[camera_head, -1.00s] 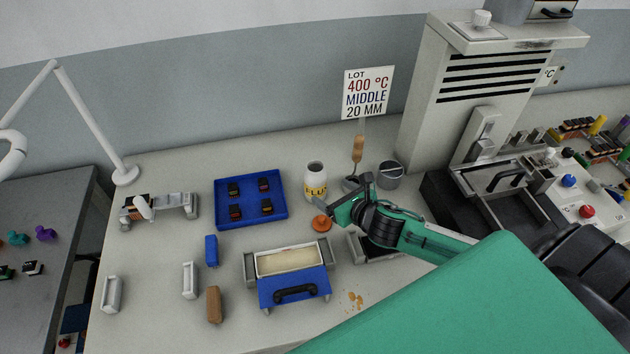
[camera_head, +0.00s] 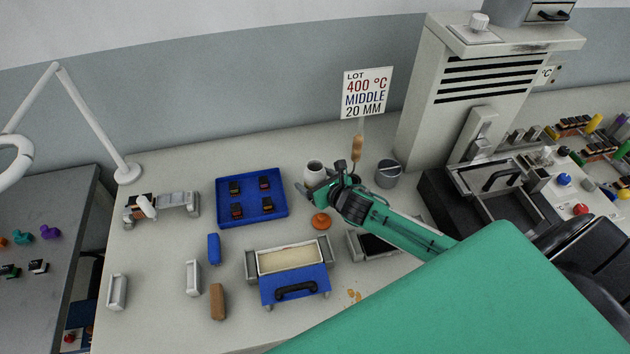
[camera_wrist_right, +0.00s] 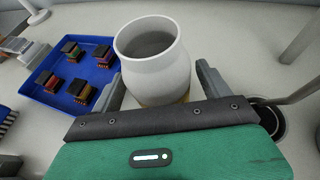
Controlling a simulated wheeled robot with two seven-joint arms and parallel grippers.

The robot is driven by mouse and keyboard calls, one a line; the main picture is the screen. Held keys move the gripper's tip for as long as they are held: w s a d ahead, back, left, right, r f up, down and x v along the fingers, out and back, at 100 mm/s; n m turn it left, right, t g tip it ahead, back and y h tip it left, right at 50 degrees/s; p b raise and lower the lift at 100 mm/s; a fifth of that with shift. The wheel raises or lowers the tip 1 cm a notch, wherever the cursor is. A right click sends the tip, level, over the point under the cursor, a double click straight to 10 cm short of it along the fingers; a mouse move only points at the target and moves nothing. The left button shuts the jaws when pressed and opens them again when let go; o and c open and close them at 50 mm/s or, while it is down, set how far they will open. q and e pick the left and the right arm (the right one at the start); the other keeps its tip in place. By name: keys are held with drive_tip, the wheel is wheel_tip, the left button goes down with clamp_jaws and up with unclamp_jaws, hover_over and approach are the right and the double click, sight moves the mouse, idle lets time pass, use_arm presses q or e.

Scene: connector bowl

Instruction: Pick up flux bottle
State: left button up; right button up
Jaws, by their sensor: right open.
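The flux bottle (camera_head: 315,172) is a white jar with a yellow label band, standing upright on the bench right of the blue tray. In the head view my right gripper (camera_head: 318,190) covers its lower part. In the right wrist view the bottle (camera_wrist_right: 152,62) stands between the two fingers of my right gripper (camera_wrist_right: 160,85), one finger on each side. The gripper is open, and I cannot tell whether either finger touches the bottle. My left gripper is not in view.
A blue tray (camera_head: 278,208) with several dark connectors lies left of the bottle. An orange round piece (camera_head: 320,221) sits in front of it. A grey pot (camera_head: 388,174) and a brush-like tool with a wooden handle (camera_head: 357,148) stand to the right.

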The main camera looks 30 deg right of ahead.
drive_tip(key=shift+c, duration=0.5)
drive_tip(key=c, duration=1.2)
drive_tip(key=shift+o, duration=0.2)
drive_tip(key=shift+r, duration=0.15)
